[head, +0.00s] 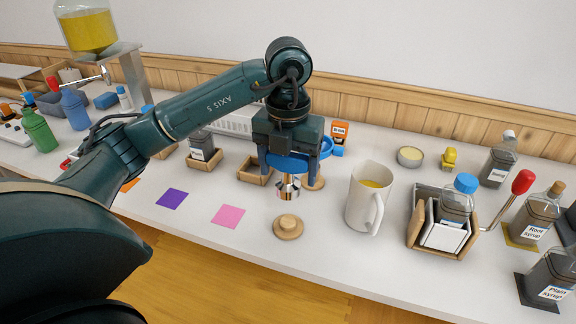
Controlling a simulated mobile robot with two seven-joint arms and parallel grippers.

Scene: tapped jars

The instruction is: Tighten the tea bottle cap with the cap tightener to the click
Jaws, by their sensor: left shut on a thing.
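My left gripper (291,168), in the middle of the head view, points down and is shut on the cap tightener (288,188), a tool with a blue top and a silver bell-shaped lower end. The tool hangs upright above a round wooden stand (288,228), apart from it. To the right, a clear bottle (457,206) with a blue cap (466,183) stands in a wooden and metal clamp (413,233) with a red-knobbed lever (522,182). It looks like the tea bottle, but I cannot read a label on it. My right gripper is not in view.
A white pitcher (358,205) with yellow liquid stands between the tool and the clamp. Bottles of root syrup (537,218) and plain syrup (552,276) stand at the right. Purple (172,199) and pink (228,215) squares lie flat on the table at the front left.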

